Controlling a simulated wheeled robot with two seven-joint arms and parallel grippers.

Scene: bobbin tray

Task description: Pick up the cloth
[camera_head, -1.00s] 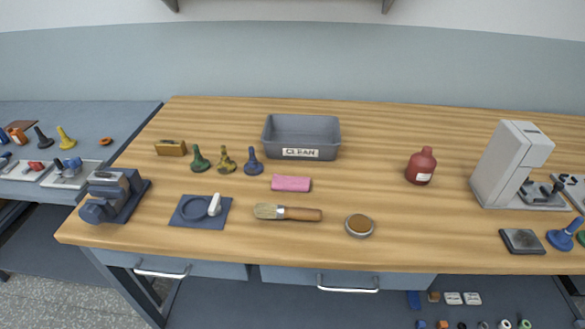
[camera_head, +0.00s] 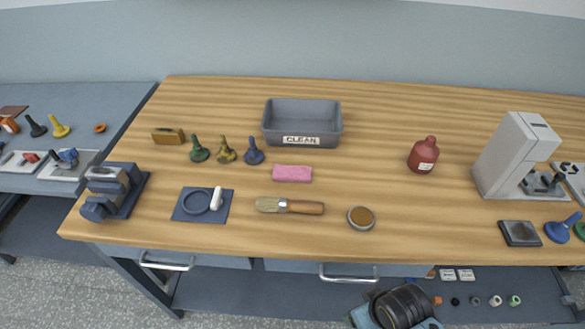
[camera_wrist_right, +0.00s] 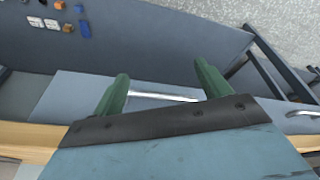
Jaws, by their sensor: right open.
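The cloth (camera_head: 292,173) is a small pink folded rectangle lying flat on the wooden table, in front of the grey bin in the head view. My right gripper (camera_wrist_right: 165,85) shows in the right wrist view with its two green fingers wide apart and nothing between them. It is in front of the table, near a drawer handle, away from the cloth. In the head view part of my arm (camera_head: 400,308) shows at the bottom edge, below the table front. My left gripper is in no view.
Behind the cloth stands the grey bin (camera_head: 302,125) labelled CLEAN. A brush (camera_head: 300,207) and a round tin (camera_head: 361,218) lie in front. Bobbin-like pieces (camera_head: 254,152) stand to the left, a red bottle (camera_head: 423,156) to the right.

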